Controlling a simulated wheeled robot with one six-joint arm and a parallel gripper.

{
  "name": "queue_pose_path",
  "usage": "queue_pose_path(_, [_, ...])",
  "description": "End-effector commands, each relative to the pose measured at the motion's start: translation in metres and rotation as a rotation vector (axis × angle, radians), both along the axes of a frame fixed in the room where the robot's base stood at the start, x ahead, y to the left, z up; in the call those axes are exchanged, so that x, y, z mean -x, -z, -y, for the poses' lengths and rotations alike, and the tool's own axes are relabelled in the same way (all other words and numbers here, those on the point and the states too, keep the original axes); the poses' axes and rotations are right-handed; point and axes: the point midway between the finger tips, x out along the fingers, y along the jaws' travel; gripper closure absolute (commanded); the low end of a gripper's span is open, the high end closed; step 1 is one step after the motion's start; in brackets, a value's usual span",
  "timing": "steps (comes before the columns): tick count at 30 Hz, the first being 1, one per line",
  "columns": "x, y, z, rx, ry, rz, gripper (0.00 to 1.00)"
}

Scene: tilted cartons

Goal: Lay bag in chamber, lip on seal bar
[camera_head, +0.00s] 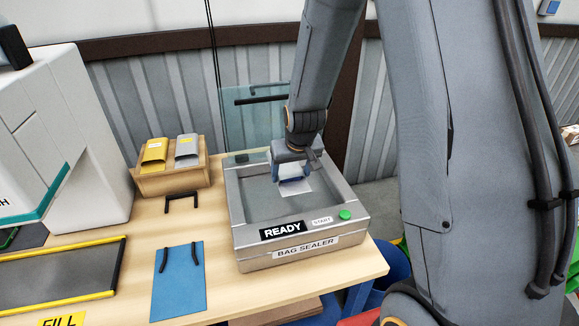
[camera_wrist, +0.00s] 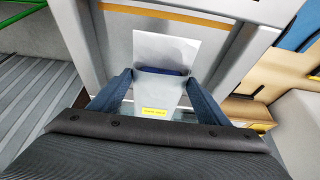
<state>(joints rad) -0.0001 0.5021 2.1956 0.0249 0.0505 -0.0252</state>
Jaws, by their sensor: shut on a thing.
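My gripper (camera_head: 291,172) is shut on a pale bag (camera_head: 297,189) and holds it over the open chamber of the bag sealer (camera_head: 290,254). In the wrist view the bag (camera_wrist: 164,50) is between the two blue fingers of my gripper (camera_wrist: 160,78). The bag has a white upper part, a dark blue band and a small yellow label. An orange strip (camera_wrist: 190,17), perhaps the seal bar, runs across the chamber's far side in the wrist view. The bag's lip looks close to it but apart. I cannot tell whether the bag touches the chamber floor.
The sealer's clear lid (camera_head: 250,118) stands open behind the chamber. A wooden rack (camera_head: 172,184) with a yellow and a grey pouch stands left of it. A blue mat (camera_head: 178,285) and a yellow-edged tray (camera_head: 60,278) lie on the table. A white machine (camera_head: 50,130) stands far left.

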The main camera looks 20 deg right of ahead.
Motion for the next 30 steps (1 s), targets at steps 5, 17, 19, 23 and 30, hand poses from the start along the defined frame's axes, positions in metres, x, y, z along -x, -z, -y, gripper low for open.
queue_pose_path(5, [0.0, 0.012, -0.001, -0.002, 0.0, 0.0, 0.51])
queue_pose_path(17, [-0.001, 0.046, 0.0, 0.002, 0.001, 0.002, 0.51])
queue_pose_path(19, [-0.001, 0.051, 0.0, 0.002, 0.0, 0.001, 0.51])
queue_pose_path(23, [-0.001, 0.06, 0.0, 0.002, 0.0, 0.002, 0.51])
queue_pose_path(30, [-0.001, 0.077, 0.0, 0.002, 0.001, 0.002, 0.51])
